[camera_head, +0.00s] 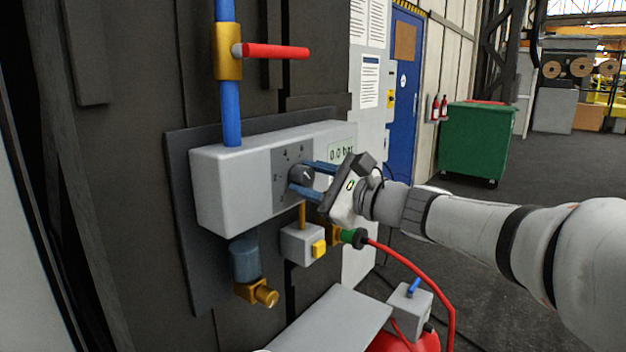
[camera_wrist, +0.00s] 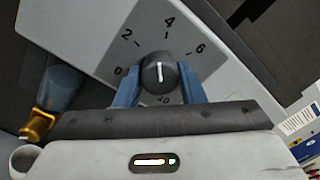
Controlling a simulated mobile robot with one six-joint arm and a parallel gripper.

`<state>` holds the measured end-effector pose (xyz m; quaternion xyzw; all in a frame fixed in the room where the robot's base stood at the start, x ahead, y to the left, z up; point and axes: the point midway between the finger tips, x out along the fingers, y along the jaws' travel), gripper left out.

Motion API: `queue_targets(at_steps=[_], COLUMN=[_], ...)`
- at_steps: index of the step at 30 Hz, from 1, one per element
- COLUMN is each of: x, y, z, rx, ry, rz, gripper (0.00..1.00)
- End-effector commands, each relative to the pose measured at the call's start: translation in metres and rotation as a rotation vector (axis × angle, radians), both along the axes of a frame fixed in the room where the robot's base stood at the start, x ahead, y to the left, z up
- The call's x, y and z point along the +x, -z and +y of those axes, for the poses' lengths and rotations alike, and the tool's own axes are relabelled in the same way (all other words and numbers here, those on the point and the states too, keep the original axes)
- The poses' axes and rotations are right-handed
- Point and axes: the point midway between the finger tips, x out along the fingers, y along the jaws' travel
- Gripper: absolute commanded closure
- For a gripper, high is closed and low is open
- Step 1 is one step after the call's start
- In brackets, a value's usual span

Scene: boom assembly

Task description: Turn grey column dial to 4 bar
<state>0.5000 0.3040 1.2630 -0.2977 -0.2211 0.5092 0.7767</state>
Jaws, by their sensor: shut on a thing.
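The dial (camera_wrist: 159,71) is a round black knob on a dark grey scale panel of a light grey control box (camera_head: 235,190). Its white line points nearly straight up in the wrist view, close to the 4 mark and slightly toward the 2 side. The numbers 0, 2, 4, 6 and 10 show; the 8 is hidden. The box display (camera_head: 342,153) reads 0.0 bar. My gripper (camera_head: 304,178) is shut on the dial, with one blue finger on each side of it. It also shows in the wrist view (camera_wrist: 159,88).
A blue pipe with a red lever (camera_head: 275,51), set crosswise, rises above the box. Below hang a blue-grey filter bowl (camera_head: 245,260), a small box with a yellow button (camera_head: 319,249) and a red hose (camera_head: 420,268). A green bin (camera_head: 475,143) stands behind.

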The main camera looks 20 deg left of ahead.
Motion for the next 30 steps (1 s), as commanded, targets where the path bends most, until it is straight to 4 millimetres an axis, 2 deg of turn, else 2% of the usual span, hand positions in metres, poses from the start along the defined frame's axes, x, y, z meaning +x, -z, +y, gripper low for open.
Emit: queue_targets(at_steps=[13, 30], x=[-0.0003, -0.0006], y=[0.0011, 0.0021], z=[0.0002, 0.0012], rx=[0.092, 0.108], ry=[0.001, 0.0], rz=[0.228, 0.269], gripper=[0.87, 0.87])
